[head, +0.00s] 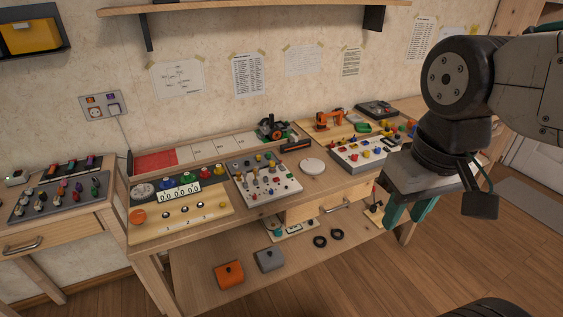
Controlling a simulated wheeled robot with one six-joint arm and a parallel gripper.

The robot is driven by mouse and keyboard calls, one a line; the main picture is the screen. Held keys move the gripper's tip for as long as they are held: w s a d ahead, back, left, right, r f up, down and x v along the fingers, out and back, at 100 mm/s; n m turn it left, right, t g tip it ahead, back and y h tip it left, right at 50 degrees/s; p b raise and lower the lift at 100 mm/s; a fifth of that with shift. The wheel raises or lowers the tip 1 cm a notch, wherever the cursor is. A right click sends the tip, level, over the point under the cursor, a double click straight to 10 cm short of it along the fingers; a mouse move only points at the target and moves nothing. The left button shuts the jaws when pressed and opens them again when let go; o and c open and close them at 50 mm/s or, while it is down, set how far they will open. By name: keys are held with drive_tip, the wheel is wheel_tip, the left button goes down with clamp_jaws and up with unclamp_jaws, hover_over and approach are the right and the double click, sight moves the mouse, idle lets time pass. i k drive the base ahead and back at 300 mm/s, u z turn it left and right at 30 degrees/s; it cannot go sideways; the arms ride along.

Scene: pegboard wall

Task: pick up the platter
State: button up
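A round, pale, flat disc (312,166), which looks like the platter, lies on the wooden workbench (268,207) near its middle. It sits to the right of a grey board of coloured knobs. My gripper (409,216) is at the right of the head view, over the right end of the bench and pointing down. It is well to the right of the disc and apart from it. Its green fingers look spread, with nothing visible between them. The gripper body hides part of the bench's right end.
Beside the disc are a grey knob board (265,181), a white button box (359,154) and a black-and-red tool (296,145). An orange machine (329,120) stands behind. The lower shelf holds an orange box (229,274) and a grey box (269,260). A wooden shelf (240,8) hangs above.

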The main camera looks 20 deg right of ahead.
sight(312, 167)
drive_tip(key=z, duration=0.2)
drive_tip(key=i, duration=1.15)
drive_tip(key=z, duration=0.55)
